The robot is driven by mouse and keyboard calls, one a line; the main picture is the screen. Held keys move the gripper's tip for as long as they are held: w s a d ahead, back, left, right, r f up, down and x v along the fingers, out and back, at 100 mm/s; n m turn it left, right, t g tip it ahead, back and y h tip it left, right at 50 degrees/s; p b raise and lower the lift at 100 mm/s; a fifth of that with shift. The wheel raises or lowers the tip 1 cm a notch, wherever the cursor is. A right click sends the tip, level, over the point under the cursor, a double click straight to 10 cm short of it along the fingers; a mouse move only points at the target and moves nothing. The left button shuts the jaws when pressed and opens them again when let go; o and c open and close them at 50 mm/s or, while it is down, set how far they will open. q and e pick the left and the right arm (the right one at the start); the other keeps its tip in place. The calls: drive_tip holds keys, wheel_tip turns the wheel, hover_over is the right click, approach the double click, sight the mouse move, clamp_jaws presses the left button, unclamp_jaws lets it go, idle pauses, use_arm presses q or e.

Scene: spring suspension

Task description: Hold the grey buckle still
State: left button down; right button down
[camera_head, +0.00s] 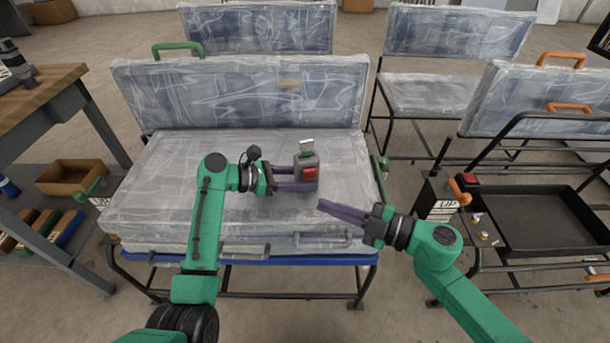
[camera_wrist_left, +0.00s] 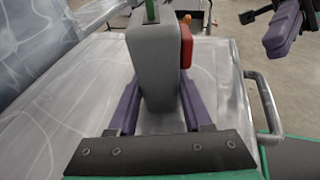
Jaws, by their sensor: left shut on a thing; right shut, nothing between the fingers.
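The grey buckle (camera_head: 299,160) with a red button (camera_head: 309,174) stands upright above the plastic-wrapped seat cushion (camera_head: 150,200). A light metal tongue with a green part below it (camera_head: 306,147) shows at its top. My left gripper (camera_head: 312,179) is shut on the buckle from the left. In the left wrist view the buckle (camera_wrist_left: 156,70) fills the space between the purple fingers, with a green strip at its top. My right gripper (camera_head: 322,206) is shut and empty, to the right of and nearer than the buckle, apart from it.
The wrapped backrest (camera_head: 240,95) stands behind the seat. A wooden-topped bench (camera_head: 40,90) is at the left, with a cardboard box (camera_head: 72,177) below. A black tray (camera_head: 545,220) and a small control box with a red button (camera_head: 470,179) are at the right.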

use_arm(q)
drive_tip(key=shift+c, duration=1.2)
unclamp_jaws()
